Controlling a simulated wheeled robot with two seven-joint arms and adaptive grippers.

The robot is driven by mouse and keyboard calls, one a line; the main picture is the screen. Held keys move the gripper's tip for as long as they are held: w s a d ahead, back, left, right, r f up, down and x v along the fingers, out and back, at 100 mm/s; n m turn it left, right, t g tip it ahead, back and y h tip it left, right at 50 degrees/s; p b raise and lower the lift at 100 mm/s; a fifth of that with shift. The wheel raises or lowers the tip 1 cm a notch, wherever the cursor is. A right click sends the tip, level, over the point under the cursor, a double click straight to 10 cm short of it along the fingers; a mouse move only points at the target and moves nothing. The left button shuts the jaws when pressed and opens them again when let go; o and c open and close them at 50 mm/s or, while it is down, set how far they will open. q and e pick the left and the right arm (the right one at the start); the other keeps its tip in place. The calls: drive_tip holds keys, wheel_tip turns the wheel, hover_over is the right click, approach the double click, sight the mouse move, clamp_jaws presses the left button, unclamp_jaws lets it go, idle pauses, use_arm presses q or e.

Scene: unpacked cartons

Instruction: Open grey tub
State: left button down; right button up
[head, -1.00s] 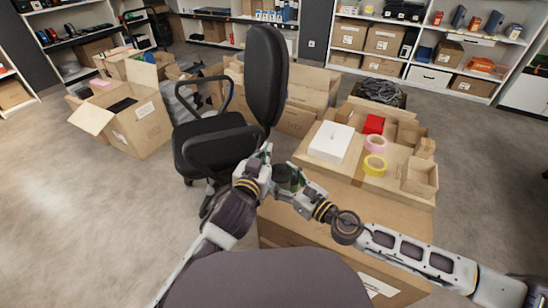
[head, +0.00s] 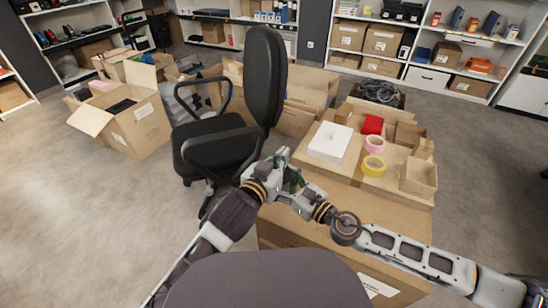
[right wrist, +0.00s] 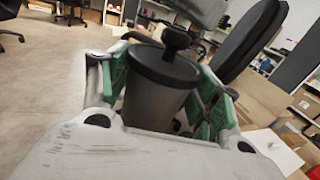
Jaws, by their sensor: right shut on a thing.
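The grey tub (right wrist: 155,105) stands between the green pads of my right gripper (right wrist: 160,100) in the right wrist view. Its dark round lid (right wrist: 160,68), with a black knob (right wrist: 176,39) on top, sits on it. My right gripper is shut on the tub's sides. A blurred grey part at the top of that view, close above the knob, looks like my left gripper. In the head view my left gripper (head: 279,166) is right at the tub and hides most of it; whether its fingers are open or touch the knob cannot be told.
A black office chair (head: 225,145) stands just beyond and left of my grippers. A large carton (head: 345,222) lies below my right arm. Behind it are a white box (head: 330,142), a red box (head: 373,124) and tape rolls (head: 374,166).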

use_arm(q)
drive_tip(key=shift+w+a, duration=0.2)
idle(0.3)
drive_tip(key=c, duration=1.7)
unclamp_jaws()
drive_tip(key=shift+s+a, duration=0.1)
drive_tip(key=shift+v, duration=3.55)
